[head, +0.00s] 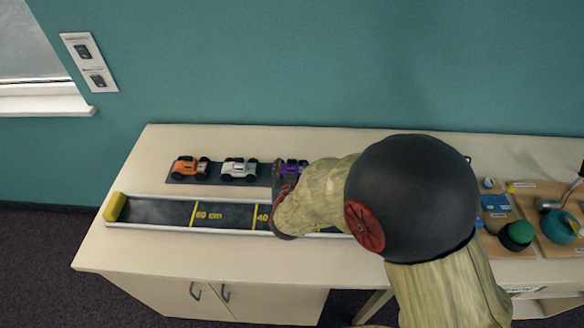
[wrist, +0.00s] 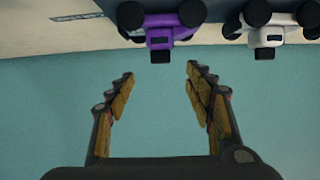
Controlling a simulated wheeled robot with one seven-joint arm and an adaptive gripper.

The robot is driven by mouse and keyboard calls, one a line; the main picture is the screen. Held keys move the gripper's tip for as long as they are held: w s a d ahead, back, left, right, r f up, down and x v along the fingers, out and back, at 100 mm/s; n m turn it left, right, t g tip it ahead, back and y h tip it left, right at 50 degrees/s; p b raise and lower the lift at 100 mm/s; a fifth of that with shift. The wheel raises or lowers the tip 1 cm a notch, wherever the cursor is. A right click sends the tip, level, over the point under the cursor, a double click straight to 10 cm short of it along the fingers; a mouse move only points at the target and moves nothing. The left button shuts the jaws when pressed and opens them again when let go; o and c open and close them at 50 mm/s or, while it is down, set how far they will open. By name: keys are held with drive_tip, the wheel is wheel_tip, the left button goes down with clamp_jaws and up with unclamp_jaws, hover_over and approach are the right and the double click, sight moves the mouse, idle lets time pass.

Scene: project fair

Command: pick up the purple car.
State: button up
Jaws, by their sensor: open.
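The purple car (head: 292,171) stands on a dark strip on the counter, to the right of a white car; in the head view my arm partly covers it. In the wrist view the purple car (wrist: 161,30) is at the top, a little left of the middle, beyond the fingertips. My gripper (wrist: 158,76) is open and empty, its two fingers apart, with the car outside the gap between them. In the head view my gripper's fingers are hidden behind my own arm.
The white car (head: 239,169) and an orange car (head: 190,168) stand on the same dark strip (head: 214,180). A track with yellow marks (head: 225,215) lies in front, with a yellow end block (head: 115,207). Boards with small parts (head: 507,225) are at the right. The teal wall is behind.

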sight(292, 161)
drive_tip(key=b+x, duration=0.1)
drive_tip(key=x, duration=0.2)
drive_tip(key=b+x, duration=0.1)
drive_tip(key=x, duration=0.2)
drive_tip(key=shift+w+a+f, duration=0.1)
drive_tip(key=shift+w+f, duration=0.1)
drive_tip(key=shift+f, duration=0.35)
drive_tip(key=shift+w+f, duration=0.1)
drive_tip(key=shift+w, duration=0.35)
drive_tip(key=c, duration=0.3)
clamp_jaws()
